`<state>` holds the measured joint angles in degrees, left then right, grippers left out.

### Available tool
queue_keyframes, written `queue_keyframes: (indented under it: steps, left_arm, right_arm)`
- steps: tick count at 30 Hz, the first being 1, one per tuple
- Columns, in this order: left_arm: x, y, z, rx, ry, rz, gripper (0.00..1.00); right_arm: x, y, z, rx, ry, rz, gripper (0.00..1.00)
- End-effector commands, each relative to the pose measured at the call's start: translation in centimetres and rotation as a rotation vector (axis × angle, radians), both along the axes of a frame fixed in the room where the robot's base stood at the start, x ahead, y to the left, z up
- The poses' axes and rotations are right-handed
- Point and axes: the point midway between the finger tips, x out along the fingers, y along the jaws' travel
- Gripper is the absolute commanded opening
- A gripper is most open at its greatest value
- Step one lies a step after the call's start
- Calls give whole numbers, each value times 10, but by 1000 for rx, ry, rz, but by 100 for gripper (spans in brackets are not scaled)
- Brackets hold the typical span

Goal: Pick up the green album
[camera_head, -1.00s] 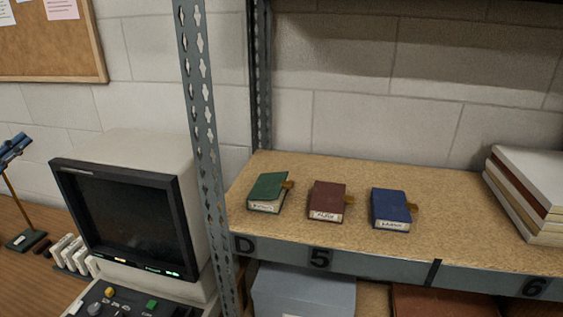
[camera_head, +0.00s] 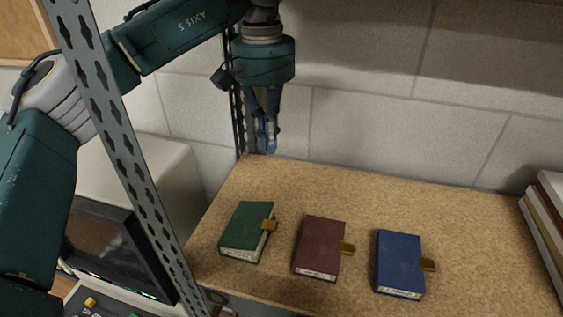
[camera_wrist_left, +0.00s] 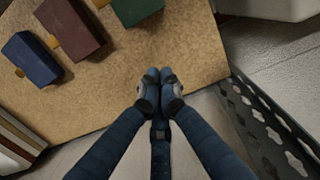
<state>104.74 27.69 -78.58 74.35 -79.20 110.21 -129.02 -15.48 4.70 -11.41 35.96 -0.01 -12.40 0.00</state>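The green album (camera_head: 243,229) lies flat on the shelf board, leftmost of three albums, with a tan clasp on its right side and a pale label at its front edge. It also shows in the left wrist view (camera_wrist_left: 137,8), cut by the top edge. My left gripper (camera_head: 268,146) points down behind the green album, near the shelf's back left corner and apart from the album. In the left wrist view, its fingertips (camera_wrist_left: 159,88) are together with nothing between them. My right gripper is not in view.
A maroon album (camera_head: 321,245) and a blue album (camera_head: 399,262) lie to the right of the green one. A perforated metal post (camera_head: 122,160) stands left of the shelf. The board behind the albums is clear.

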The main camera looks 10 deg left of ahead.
Motion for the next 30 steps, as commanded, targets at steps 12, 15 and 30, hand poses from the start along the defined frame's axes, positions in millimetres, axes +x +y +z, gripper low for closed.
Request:
queue_keyframes:
  steps: [12, 15, 30]
  left_arm:
    - [2, 2, -63, 38, -25, -46, 0]
    - [2, 3, -83, 38, -25, -45, 0]
    - [-37, 3, -97, 35, -28, -44, 0]
  right_arm:
    - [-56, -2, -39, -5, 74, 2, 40]
    - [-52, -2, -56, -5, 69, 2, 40]
    - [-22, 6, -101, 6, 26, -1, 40]
